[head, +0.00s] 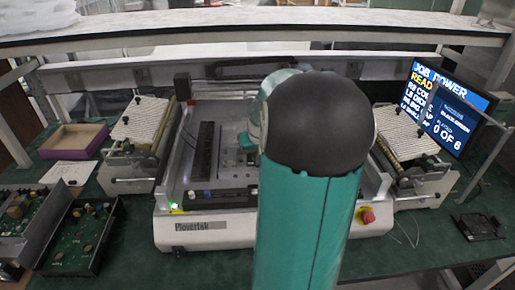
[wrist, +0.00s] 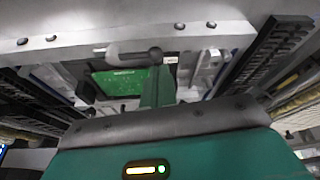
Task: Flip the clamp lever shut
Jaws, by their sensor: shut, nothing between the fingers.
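In the wrist view, a dark grey lever with a round knob (wrist: 135,54) lies roughly level across the picture, just beyond my gripper. I take it to be the clamp lever. A green circuit board (wrist: 125,82) sits in a light metal fixture behind and below it. My gripper (wrist: 158,88) is shut and empty, its green fingers just below the knob; I cannot tell whether they touch it. In the head view, my arm covers the middle of the machine (head: 215,227), and the lever cannot be made out.
Black slotted rails (wrist: 270,55) flank the fixture. In the head view, a red button (head: 368,216) is at the machine's front right. A monitor (head: 447,108) stands at right. A purple-edged tray (head: 75,140) and electronics boxes (head: 80,235) sit at left.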

